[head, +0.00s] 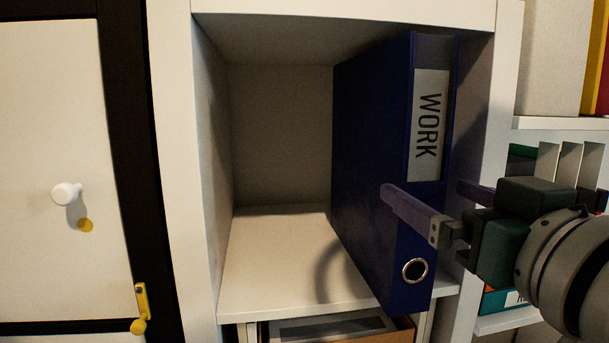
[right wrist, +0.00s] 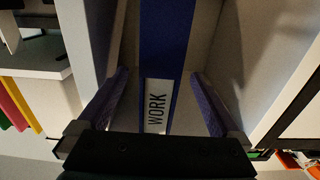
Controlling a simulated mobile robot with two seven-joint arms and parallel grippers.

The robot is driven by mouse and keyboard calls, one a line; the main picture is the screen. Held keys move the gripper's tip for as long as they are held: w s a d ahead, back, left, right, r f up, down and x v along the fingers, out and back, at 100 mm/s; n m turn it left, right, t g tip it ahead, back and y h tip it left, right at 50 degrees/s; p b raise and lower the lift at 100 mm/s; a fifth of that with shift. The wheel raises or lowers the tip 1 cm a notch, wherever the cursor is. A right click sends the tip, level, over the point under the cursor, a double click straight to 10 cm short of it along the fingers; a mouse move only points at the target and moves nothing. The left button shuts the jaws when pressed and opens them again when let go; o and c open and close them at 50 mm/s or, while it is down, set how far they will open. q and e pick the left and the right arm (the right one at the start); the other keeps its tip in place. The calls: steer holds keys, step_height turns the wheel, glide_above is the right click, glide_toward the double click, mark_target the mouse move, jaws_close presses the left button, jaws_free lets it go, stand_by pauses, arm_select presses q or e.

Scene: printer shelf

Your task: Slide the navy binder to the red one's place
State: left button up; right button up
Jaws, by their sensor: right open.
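The navy binder (head: 375,150) stands upright at the right side of a white cubby, its spine with the "WORK" label facing me. Its lower front corner is at or slightly past the shelf's front edge. My right gripper (head: 423,188) is open, one finger on each side of the spine. In the right wrist view the binder's spine (right wrist: 167,45) runs between the two spread fingers (right wrist: 160,75), with a gap visible on each side. No red binder shows in the cubby; a red strip (head: 603,85) is cut off at the upper right edge. My left gripper is not in view.
The cubby floor (head: 275,255) left of the binder is bare. White cubby walls (head: 209,150) bound it on both sides, the right one close to the binder. A box (head: 335,328) sits below. A white door with a knob (head: 67,193) is at the left.

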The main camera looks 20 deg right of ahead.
mark_target(373, 164)
steer(key=p+x, duration=0.1)
steer(key=x, duration=0.6)
steer(key=shift+w, duration=0.35)
jaws_close()
stand_by(0.5)
